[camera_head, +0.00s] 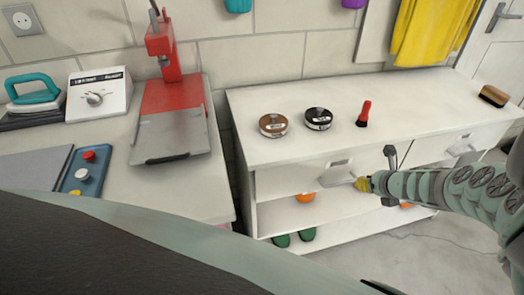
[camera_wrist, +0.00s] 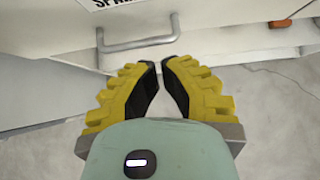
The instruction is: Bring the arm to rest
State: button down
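My gripper (camera_head: 363,184) is in front of the white cabinet (camera_head: 259,147), near a grey drawer handle (camera_head: 336,173). My arm (camera_head: 435,188) reaches in from the right edge. In the wrist view, my gripper (camera_wrist: 160,62) has yellow ribbed fingers with black inner pads. Their tips are close together with a narrow gap, and the pads spread apart toward the base. Nothing is between them. The handle shows in the wrist view (camera_wrist: 139,43) beyond the fingertips, to the upper left, apart from them. A partly cut-off label (camera_wrist: 112,3) is above it.
A brown-topped tin (camera_head: 273,125), a black tin (camera_head: 319,118), a red-handled brush (camera_head: 364,114) and a wooden brush (camera_head: 493,96) are on the cabinet top. An orange item (camera_head: 305,197) and green shoes (camera_head: 294,238) are on shelves below. A red press (camera_head: 170,112) stands on the left counter.

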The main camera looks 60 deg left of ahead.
jog(key=shift+p+v, duration=0.9)
jog(key=shift+v, duration=1.05)
jog(key=shift+w, duration=0.15)
